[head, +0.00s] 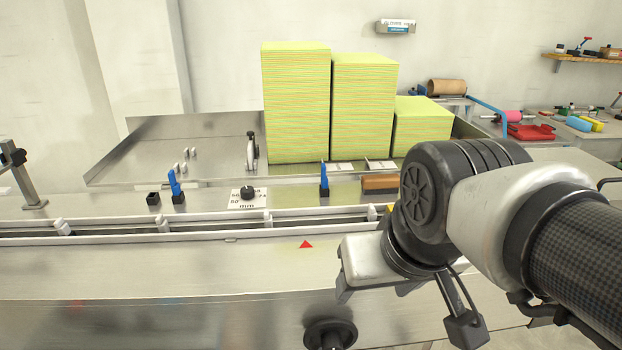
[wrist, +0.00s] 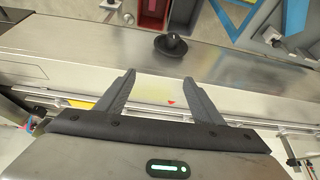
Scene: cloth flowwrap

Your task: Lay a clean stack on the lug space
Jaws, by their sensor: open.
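Three yellow-green cloth stacks stand side by side on the metal tray at the back in the head view: a tall left one (head: 296,105), a slightly lower middle one (head: 363,108) and a short right one (head: 422,128). The lug conveyor (head: 200,224) runs across in front, with white lugs (head: 163,222) dividing its channel. A red triangle (head: 306,244) marks its near deck. My gripper (wrist: 159,76) is open in the wrist view, with no cloth between its fingers, above the deck by the triangle. A yellow piece (wrist: 83,103) shows by the channel; I cannot tell what it is.
Blue-handled clamps (head: 175,186) and a dial (head: 248,193) stand between tray and conveyor. A black hand knob (wrist: 172,46) is on the near side. A side table with a red tray (head: 531,132) is at right. The tray's left half is mostly bare.

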